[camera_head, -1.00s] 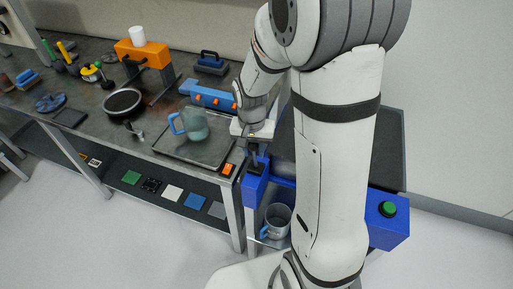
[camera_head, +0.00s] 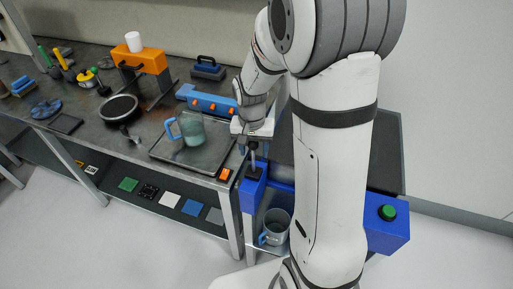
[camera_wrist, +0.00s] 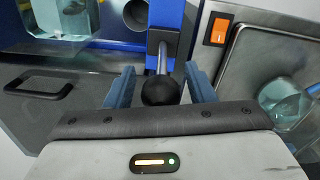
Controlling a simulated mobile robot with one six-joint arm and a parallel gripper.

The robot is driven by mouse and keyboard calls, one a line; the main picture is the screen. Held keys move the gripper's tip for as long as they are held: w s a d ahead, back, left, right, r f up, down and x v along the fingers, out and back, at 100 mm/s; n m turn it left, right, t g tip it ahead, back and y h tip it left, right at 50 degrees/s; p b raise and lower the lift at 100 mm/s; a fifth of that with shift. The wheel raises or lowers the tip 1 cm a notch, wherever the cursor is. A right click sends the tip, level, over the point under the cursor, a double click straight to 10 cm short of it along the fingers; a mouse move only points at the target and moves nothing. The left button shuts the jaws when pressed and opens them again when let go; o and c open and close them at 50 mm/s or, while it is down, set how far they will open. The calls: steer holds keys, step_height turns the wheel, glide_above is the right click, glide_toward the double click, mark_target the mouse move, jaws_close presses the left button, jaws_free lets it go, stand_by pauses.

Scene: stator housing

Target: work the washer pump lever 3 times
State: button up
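The washer pump is a blue unit (camera_head: 253,195) beside the right end of the workbench. Its lever, a metal rod with a black ball knob (camera_wrist: 161,91), rises from a slot in the blue housing in the wrist view. My gripper (camera_wrist: 161,88) is open, with one finger on each side of the knob. A gap shows between the knob and each finger, so it is not gripped. In the head view my gripper (camera_head: 252,143) is above the pump housing, and my arm hides part of the washer.
A green button (camera_head: 388,212) is on the washer's right blue box. A grey mug (camera_head: 277,226) stands low in the washer. On the bench, a tray (camera_head: 212,160) holds a glass jug (camera_head: 191,129), with an orange switch (camera_head: 225,174) near its corner.

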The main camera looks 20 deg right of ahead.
steer(key=shift+r, duration=0.15)
steer(key=shift+w+r, duration=0.1)
steer(key=shift+r, duration=0.25)
step_height(320, 180, up, 7)
steer(key=shift+a+f+b, duration=0.1)
steer(key=shift+b, duration=0.3)
stand_by(0.4)
